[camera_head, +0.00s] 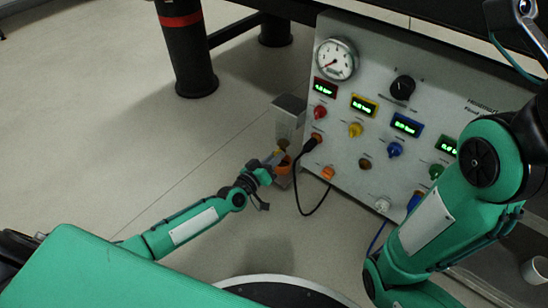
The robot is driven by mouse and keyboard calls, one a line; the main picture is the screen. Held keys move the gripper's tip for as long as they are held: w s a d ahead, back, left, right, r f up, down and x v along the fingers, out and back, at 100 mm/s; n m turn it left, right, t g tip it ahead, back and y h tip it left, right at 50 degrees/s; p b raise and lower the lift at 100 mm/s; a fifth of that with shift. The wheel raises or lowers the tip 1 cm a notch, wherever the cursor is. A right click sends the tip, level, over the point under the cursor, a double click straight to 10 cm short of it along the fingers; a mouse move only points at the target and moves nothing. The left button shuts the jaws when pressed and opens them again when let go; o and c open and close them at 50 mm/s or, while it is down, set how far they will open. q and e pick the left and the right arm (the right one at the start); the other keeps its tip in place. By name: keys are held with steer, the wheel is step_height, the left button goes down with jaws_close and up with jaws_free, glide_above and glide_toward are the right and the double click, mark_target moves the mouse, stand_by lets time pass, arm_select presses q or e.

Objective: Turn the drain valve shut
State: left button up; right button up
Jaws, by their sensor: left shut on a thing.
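My left gripper (273,160) reaches in from the left to a small orange part (285,163), which I take to be the drain valve, at the left side of the grey panel. It is shut on that part, with its fingertips at the part's upper left. The fingers cover some of the valve, and its exact handle angle is too small to tell. A grey metal box (290,116) stands just above it.
The grey panel (345,125) carries a round gauge (336,60), a black knob (403,87), coloured knobs and lit displays. A black cable (323,203) hangs in a loop close to the right of the valve. A white cup (535,270) is at lower right.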

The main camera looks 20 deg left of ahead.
arm_select(q)
steer(key=n, duration=0.5)
stand_by(0.6)
steer(key=o, duration=1)
steer(key=shift+r, duration=0.1)
